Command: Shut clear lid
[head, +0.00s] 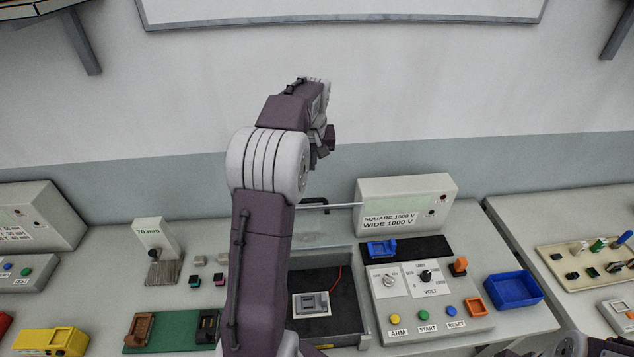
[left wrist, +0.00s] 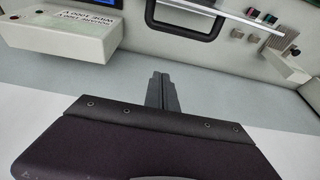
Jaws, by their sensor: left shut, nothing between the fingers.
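The clear lid (head: 330,226) stands raised at the back of a dark-floored test chamber (head: 342,330). Its pale top edge (head: 338,206) and black handle (head: 312,201) show in the head view, partly hidden by my left arm. The handle (left wrist: 187,32) and pale edge (left wrist: 232,16) also show at the top of the left wrist view. My left gripper (head: 322,152) is shut and empty, held high against the wall, above and apart from the lid. Its closed fingers (left wrist: 162,90) point towards the handle in the wrist view. My right gripper is not clearly seen.
A grey fixture (head: 311,304) with a red wire sits inside the chamber. A sign box (head: 406,204) and control panel (head: 420,312) stand to its right, with a blue bin (head: 514,289) beyond. A green board (head: 170,329) lies to the left.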

